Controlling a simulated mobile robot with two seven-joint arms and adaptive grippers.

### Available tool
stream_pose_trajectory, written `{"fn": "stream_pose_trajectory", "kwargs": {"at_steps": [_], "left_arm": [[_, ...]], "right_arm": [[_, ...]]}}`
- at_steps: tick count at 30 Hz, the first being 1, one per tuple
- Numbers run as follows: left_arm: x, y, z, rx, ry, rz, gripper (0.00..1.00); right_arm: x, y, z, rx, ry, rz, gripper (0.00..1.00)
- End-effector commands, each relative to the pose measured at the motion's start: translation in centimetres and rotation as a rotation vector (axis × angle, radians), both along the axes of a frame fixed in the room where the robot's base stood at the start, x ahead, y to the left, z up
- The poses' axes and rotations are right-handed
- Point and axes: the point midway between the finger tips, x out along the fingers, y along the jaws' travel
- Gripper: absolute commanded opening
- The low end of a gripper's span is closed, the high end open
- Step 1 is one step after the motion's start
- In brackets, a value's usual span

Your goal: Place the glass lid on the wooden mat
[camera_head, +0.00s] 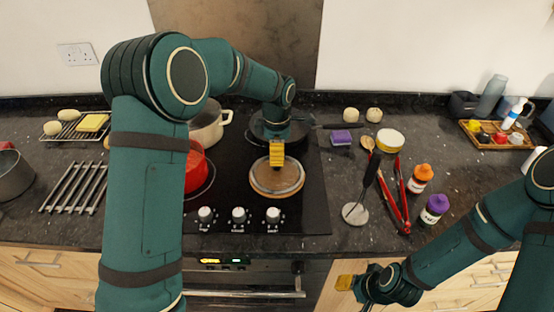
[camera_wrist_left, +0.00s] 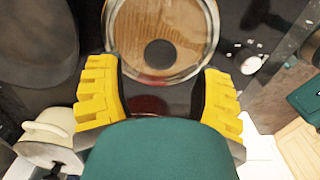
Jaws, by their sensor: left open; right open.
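The clear glass lid (camera_head: 262,178) has a thin pale rim and lies over the round wooden mat (camera_head: 280,195) at the front right of the black hob. In the left wrist view the mat's wood (camera_wrist_left: 135,22) shows through the glass, and the lid's dark round knob (camera_wrist_left: 160,54) is near its middle. The lid looks roughly centred and flat on the mat. My left gripper (camera_head: 277,163) is above the lid; its yellow fingers (camera_wrist_left: 160,78) are spread with nothing held between them. My right gripper (camera_head: 348,283) is open and empty in front of the counter edge.
A red pot (camera_head: 196,170) and a cream pot (camera_head: 208,127) stand left of the mat. A dark pan (camera_head: 262,128) is behind it. Hob knobs (camera_head: 239,215) are in front.

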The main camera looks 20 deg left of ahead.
Motion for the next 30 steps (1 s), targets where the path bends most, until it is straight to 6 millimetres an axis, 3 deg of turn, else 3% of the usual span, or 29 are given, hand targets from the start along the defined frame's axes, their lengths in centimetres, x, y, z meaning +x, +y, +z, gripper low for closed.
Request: {"fn": "stream_pose_trajectory", "kwargs": {"at_steps": [6,12,30], "left_arm": [[0.0,-0.1,4.6,0.0,-0.002,-0.002,0.66],[0.0,0.0,6.8,0.0,0.001,0.0,0.66],[0.0,0.0,7.5,-0.001,0.002,0.0,0.66]], "right_arm": [[0.2,0.0,0.6,-0.001,-0.004,-0.003,0.47],[0.3,-0.1,0.8,-0.002,-0.006,-0.004,0.47],[0.3,-0.1,1.0,-0.002,-0.007,-0.005,0.47]]}}
